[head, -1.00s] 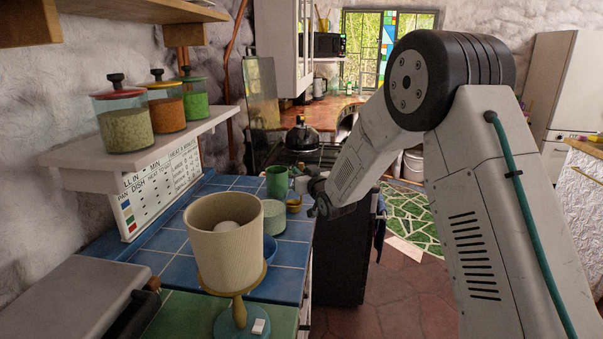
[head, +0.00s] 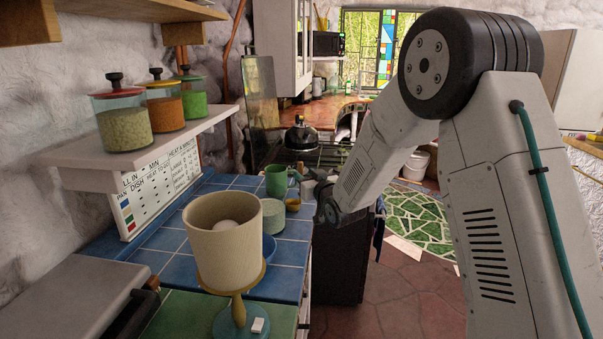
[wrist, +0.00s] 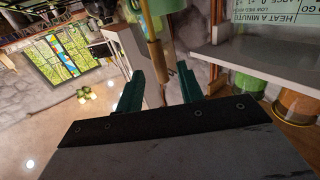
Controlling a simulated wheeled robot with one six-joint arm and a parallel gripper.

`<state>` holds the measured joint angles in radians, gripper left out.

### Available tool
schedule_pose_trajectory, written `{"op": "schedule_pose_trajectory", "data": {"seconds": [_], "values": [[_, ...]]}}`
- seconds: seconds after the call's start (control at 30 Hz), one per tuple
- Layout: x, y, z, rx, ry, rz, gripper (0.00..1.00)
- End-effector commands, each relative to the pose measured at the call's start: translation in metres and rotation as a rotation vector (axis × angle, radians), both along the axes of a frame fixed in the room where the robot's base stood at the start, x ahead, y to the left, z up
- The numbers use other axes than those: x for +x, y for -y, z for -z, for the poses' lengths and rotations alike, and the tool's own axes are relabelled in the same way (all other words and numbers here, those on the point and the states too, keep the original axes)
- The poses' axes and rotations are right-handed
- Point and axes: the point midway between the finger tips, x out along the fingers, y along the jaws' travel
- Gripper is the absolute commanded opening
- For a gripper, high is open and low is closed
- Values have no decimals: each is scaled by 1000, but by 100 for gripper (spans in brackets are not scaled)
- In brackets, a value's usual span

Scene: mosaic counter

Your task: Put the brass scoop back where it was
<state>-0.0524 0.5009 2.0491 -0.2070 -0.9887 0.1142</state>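My gripper shows in the wrist view (wrist: 160,92) with two dark green fingers spread well apart, and I see nothing clamped between them. In the head view my wrist is beside the right edge of the blue-tiled counter (head: 290,255), near the green mug (head: 277,181); my fingers are not clear there. A small brass-coloured object (head: 293,205) sits on the counter beside a pale green round container (head: 272,216). I cannot tell whether it is the brass scoop.
Several lidded jars (head: 123,125) line the wall shelf (head: 75,155), above a printed sign (head: 150,195). A kettle (head: 301,138) stands farther back.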

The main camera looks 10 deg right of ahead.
Motion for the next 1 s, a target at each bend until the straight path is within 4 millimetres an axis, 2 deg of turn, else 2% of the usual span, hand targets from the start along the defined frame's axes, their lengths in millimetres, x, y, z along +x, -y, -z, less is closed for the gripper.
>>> {"op": "schedule_pose_trajectory", "data": {"seconds": [0.1, 0.3, 0.47, 0.7, 0.87, 0.97, 1.0], "values": [[-27, 6, 0, 0, -1, 0, 37], [-61, 14, 0, 0, -1, 1, 37], [-73, 17, 0, 0, -1, 0, 37], [-77, 18, -3, -5, -13, 5, 37], [-93, 30, -20, -47, -138, 50, 37], [-121, 42, -33, -86, -284, 96, 37], [-136, 47, -38, -98, -349, 116, 37]]}}
